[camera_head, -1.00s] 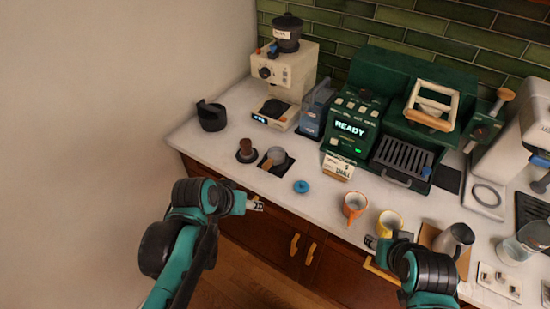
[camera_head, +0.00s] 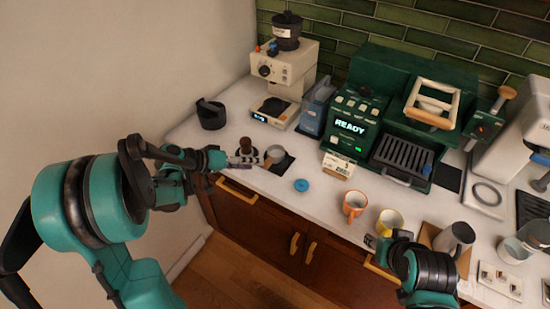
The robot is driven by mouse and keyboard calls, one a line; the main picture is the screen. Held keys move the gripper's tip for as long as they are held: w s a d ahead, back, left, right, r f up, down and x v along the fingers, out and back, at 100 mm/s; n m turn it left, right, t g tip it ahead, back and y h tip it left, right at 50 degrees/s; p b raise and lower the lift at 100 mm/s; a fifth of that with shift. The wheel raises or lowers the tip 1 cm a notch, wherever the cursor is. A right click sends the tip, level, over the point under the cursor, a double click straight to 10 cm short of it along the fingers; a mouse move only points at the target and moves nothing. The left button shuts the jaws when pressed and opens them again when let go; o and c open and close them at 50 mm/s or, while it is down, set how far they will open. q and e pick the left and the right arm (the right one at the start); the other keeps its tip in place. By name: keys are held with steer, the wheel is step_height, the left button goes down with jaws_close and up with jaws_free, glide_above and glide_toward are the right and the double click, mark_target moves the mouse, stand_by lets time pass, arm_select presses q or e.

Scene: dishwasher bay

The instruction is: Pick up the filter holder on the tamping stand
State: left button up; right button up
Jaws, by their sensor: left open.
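The filter holder (camera_head: 277,152), a small grey metal cup, sits on the dark tamping stand (camera_head: 285,165) on the white counter. Its handle side is largely hidden by my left gripper (camera_head: 259,160). That gripper is open and reaches in from the left, with its fingertips close beside the holder. I cannot tell whether they touch it. My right gripper (camera_head: 372,242) is low at the counter's front edge, near the yellow cup, and I cannot make out its jaws.
A brown-handled tamper (camera_head: 246,146) stands just behind my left gripper. A blue disc (camera_head: 301,185) lies to the right. An orange cup (camera_head: 354,202) and a yellow cup (camera_head: 389,221) stand near the front edge. The grinder (camera_head: 285,75) and green coffee machine (camera_head: 350,120) stand behind.

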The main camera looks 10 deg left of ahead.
mark_target(273, 158)
arm_select(q)
steer(key=b+x, duration=0.2)
steer(key=x, duration=0.3)
steer(key=shift+w+f, duration=0.15)
steer(key=shift+f, duration=0.05)
steer(key=shift+a+r, duration=0.1)
jaws_close()
steer(key=shift+r, duration=0.1)
